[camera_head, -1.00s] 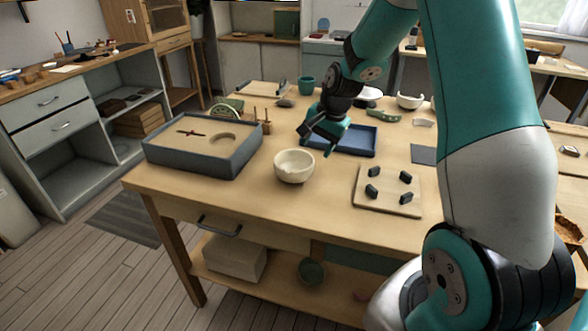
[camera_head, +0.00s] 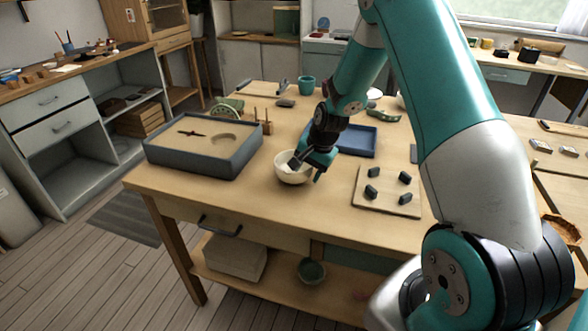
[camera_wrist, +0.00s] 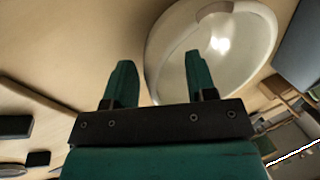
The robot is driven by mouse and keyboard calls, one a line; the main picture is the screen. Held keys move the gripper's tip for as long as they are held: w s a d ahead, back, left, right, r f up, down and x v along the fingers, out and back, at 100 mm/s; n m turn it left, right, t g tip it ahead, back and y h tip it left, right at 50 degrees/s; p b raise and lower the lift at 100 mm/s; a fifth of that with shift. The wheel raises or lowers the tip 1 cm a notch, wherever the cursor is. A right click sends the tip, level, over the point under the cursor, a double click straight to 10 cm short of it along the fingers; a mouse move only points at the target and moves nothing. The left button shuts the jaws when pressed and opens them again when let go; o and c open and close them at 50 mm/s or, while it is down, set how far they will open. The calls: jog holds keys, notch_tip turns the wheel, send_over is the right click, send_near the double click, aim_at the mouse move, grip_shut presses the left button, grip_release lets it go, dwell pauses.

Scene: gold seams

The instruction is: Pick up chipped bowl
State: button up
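A cream bowl (camera_head: 283,175) stands upright near the front middle of the wooden table in the head view. It fills the upper right of the wrist view (camera_wrist: 245,45). My gripper (camera_head: 305,170) is open at the bowl's right side. In the wrist view my gripper (camera_wrist: 160,75) has its right finger over the bowl and its left finger outside, with the bowl's edge between them. I cannot tell whether either finger touches it. The arm hides part of the bowl's right side.
A grey sand-filled tray (camera_head: 205,165) stands left of the bowl. A blue tray (camera_head: 358,142) lies behind my gripper, and a board with dark pegs (camera_head: 388,205) lies to the right. A teal cup (camera_head: 306,84) stands at the back. Bare tabletop lies in front of the bowl.

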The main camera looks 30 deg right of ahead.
jog(key=c, duration=0.7)
